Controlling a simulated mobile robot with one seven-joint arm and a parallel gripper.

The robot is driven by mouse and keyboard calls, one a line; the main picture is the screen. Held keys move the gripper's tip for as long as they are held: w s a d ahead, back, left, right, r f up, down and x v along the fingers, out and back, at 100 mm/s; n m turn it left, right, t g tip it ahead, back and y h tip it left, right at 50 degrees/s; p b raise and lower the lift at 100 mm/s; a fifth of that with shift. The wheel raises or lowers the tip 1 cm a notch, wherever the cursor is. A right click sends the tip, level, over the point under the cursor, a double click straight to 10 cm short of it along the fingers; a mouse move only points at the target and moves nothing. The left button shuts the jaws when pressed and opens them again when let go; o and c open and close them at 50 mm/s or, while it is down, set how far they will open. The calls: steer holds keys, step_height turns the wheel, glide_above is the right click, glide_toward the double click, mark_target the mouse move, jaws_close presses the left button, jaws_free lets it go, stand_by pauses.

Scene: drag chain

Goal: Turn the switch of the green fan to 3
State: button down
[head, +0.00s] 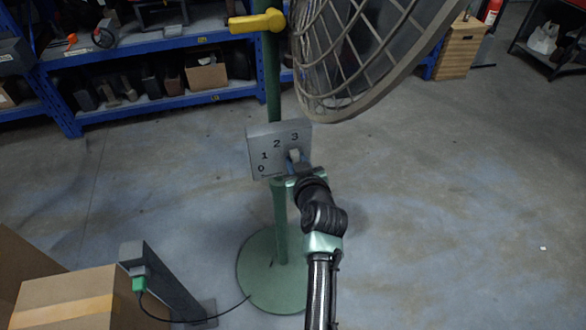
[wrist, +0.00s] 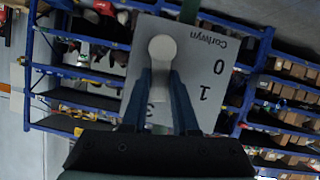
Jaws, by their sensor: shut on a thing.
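The green fan has a green pole (head: 281,225) and a grey switch panel (head: 255,140) marked 0, 1, 2 and 3. A pale switch knob (head: 294,154) sits on the panel's right part, below the 3. In the wrist view the panel (wrist: 207,45) is upside down, and the knob (wrist: 162,48) has a round end and a narrow part running towards the 3. My gripper (head: 295,164) is in front of the panel. Its blue fingers (wrist: 162,80) are shut on the knob's narrow part, one on each side. The 2 is hidden in the wrist view.
The fan's large caged head (head: 365,60) overhangs the panel at upper right. A yellow handle (head: 258,21) juts from the pole. Cardboard boxes (head: 65,300) and a grey post (head: 165,282) with a cable stand at lower left. Floor to the right is clear.

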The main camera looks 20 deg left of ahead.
steer(key=shift+w+d+m+b, duration=0.15)
steer(key=shift+d+m+b, duration=0.05)
steer(key=shift+m+b, duration=0.4)
steer(key=shift+y, duration=0.3)
steer(key=c, duration=0.7)
jaws_free()
steer(key=shift+d, duration=0.1)
steer(key=v, duration=0.6)
steer(key=p+v, duration=0.1)
steer(key=v, duration=0.6)
steer(key=shift+w+r, duration=0.15)
steer(key=shift+r, duration=0.05)
